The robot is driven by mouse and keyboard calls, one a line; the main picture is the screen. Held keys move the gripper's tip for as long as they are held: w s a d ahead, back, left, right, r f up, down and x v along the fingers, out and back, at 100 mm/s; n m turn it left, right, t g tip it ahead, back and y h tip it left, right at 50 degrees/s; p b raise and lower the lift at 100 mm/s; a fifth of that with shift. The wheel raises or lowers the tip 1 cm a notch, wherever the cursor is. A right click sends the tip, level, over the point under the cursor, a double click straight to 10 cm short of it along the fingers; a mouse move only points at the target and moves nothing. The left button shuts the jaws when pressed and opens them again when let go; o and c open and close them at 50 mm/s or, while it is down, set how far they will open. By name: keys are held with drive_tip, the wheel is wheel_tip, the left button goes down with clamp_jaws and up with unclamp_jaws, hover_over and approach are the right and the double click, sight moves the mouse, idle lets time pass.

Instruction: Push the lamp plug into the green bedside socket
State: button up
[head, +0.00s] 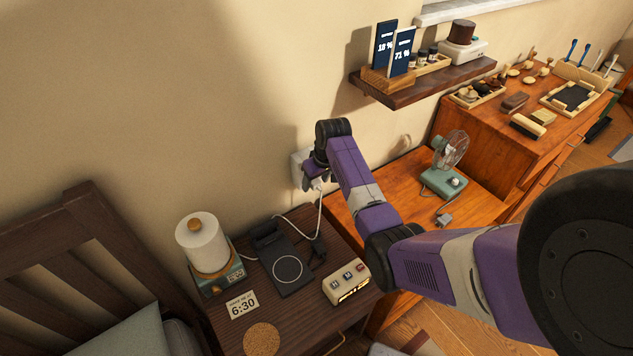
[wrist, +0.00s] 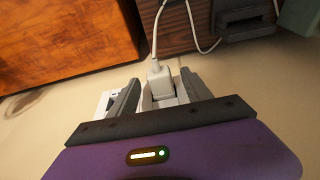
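My gripper (wrist: 160,78) is at the wall, pointing at a white wall plate (head: 298,170). A white plug (wrist: 159,80) with a white cord sits between its fingers, with narrow gaps showing on both sides, so the fingers look open around it. The plug is close to the plate; I cannot tell how deep it sits. The cord (head: 320,208) hangs down to the nightstand. A lamp (head: 204,243) with a white cylindrical shade stands there at the left. My gripper covers most of the plate, and I see no green socket face.
The dark nightstand (head: 225,318) also holds a black charging pad (head: 285,268), a black plug (head: 318,249) and a cream clock (head: 346,283). A teal fan (head: 443,182) stands on the orange wooden desk to the right. A shelf (head: 425,84) juts out above, right of my gripper.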

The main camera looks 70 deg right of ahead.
drive_tip(key=v, duration=0.7)
drive_tip(key=shift+r, duration=0.35)
drive_tip(key=shift+s+a, duration=0.1)
drive_tip(key=s+a+f+n+t+h, duration=0.15)
drive_tip(key=a+f, duration=0.25)
drive_tip(key=a, duration=0.5)
drive_tip(key=s+a+f+t, duration=0.1)
drive_tip(key=a+f+t, duration=0.15)
drive_tip(key=a, duration=0.65)
drive_tip(key=s+a+f+n+t, duration=0.1)
drive_tip(key=a+f, duration=0.3)
drive_tip(key=a, duration=0.5)
drive_tip(key=s+a+r+n+t, duration=0.25)
drive_tip(key=s+a+r, duration=0.45)
drive_tip(key=s+a, duration=0.35)
drive_tip(key=s+a+r+t+y, duration=0.1)
drive_tip(key=s+r, duration=0.2)
drive_tip(key=r, duration=0.2)
drive_tip(key=s+a+r+n+t+y, duration=0.1)
drive_tip(key=s+a+r+t, duration=0.1)
drive_tip(key=r, duration=0.3)
drive_tip(key=s+a+r+t+y, duration=0.1)
drive_tip(key=s+a+r, duration=0.1)
drive_tip(key=s+r, duration=0.2)
wheel_tip(320, 180, up, 2)
drive_tip(key=shift+a+b, duration=0.25)
drive_tip(key=shift+b, duration=0.1)
